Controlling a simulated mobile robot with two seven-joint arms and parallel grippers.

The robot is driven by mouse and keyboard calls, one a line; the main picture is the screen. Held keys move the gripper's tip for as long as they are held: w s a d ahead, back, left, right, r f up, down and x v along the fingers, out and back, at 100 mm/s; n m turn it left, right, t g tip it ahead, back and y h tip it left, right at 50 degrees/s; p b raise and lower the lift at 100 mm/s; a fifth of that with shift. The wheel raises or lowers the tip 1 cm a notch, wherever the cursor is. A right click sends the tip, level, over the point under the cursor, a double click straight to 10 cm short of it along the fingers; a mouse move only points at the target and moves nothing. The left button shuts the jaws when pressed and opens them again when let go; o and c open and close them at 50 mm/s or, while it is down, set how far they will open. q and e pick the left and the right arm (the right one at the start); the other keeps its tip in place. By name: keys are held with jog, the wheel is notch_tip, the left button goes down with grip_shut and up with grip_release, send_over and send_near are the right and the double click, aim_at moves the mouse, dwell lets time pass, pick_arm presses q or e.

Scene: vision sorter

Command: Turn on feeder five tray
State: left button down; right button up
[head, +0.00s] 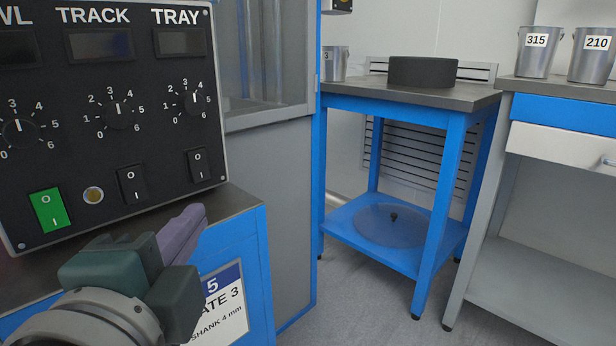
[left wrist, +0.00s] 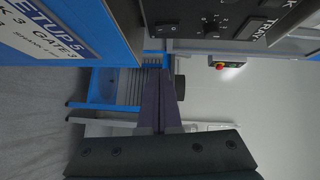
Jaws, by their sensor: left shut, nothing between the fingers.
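The black feeder control panel (head: 110,130) fills the left of the head view, with columns labelled TRACK and TRAY and one cut off ending in WL. The TRAY switch (head: 199,165) is a black unlit rocker below the TRAY dial (head: 194,98). It also shows in the left wrist view (left wrist: 167,28). The TRACK switch (head: 132,185) is black and unlit too. The leftmost switch (head: 48,209) is lit green. My left gripper (head: 196,215) is shut and empty, its purple fingers below and in front of the TRAY switch, apart from it. My right gripper is out of view.
The panel stands on a blue cabinet with a setup 5 card (head: 225,305). A grey enclosure (head: 270,180) stands right of it. Beyond are a blue table (head: 400,93) with a dark round part and a bench with buckets (head: 540,52). A red button (left wrist: 220,65) shows on the wall.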

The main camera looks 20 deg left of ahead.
pick_arm(q)
send_near(206, 176)
jog(key=w+d, duration=0.2)
jog(key=w, duration=0.3)
jog(key=a, duration=0.2)
jog(key=shift+w+a+f, duration=0.15)
jog(key=shift+w+a, duration=0.15)
jog(key=shift+a, duration=0.05)
jog(key=shift+w+a+f, duration=0.1)
jog(key=shift+w+a, duration=0.1)
jog(key=shift+a, duration=0.4)
jog(key=shift+a+f+b, duration=0.15)
jog(key=shift+f+b, duration=0.25)
jog(key=shift+b, duration=0.5)
jog(key=shift+w+a+r, duration=0.1)
jog(key=shift+r, duration=0.2)
